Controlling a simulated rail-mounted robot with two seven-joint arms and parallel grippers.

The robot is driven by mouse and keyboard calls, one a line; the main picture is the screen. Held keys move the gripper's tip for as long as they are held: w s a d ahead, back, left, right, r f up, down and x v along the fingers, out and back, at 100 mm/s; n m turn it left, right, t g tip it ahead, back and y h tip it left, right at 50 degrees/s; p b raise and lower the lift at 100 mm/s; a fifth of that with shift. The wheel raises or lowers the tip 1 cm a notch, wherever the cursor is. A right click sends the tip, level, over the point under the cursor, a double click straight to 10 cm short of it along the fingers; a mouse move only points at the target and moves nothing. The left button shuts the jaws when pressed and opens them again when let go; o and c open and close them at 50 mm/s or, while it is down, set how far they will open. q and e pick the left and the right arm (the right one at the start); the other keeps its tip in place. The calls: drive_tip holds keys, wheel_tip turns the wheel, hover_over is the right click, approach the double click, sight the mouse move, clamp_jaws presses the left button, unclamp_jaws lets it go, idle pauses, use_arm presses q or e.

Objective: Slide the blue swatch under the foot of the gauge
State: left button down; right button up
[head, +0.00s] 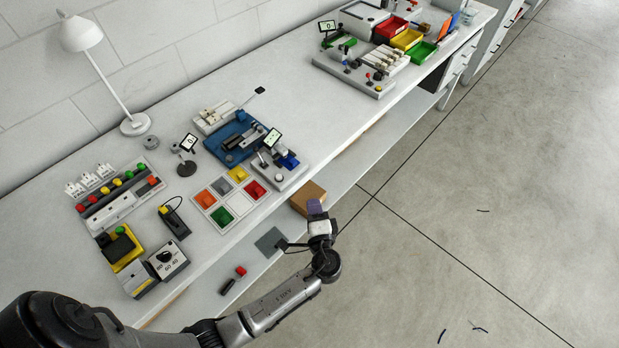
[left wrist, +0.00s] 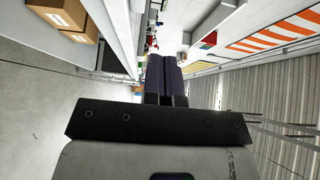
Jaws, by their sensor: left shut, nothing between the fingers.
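My left gripper (head: 315,207) hangs out past the front edge of the bench, apart from the objects. In the left wrist view its dark purple fingers (left wrist: 166,78) are together, with nothing held. A small stand with a tilted screen, which looks like the gauge (head: 272,137), is on a light base plate (head: 294,178) near the bench edge. A small blue piece (head: 289,161), perhaps the blue swatch, is at that stand; whether it lies under the foot is too small to tell. My right gripper is not in view.
A white tray (head: 213,208) of coloured squares lies left of the stand. A blue fixture (head: 214,143) is behind it. Another screen on a round foot (head: 187,169) stands farther left. Bench right of the stand is clear.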

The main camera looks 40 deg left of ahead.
sight(291, 164)
use_arm(q)
drive_tip(key=x, duration=0.4)
drive_tip(key=s+x, duration=0.1)
drive_tip(key=x, duration=0.3)
drive_tip(key=a+x, duration=0.1)
drive_tip(key=x, duration=0.3)
drive_tip(key=shift+s+a, duration=0.1)
drive_tip(key=shift+s, duration=0.1)
drive_tip(key=shift+a, duration=0.6)
drive_tip(key=shift+a, duration=0.15)
drive_tip(key=shift+s+a+f, duration=0.1)
drive_tip(key=shift+a, duration=0.7)
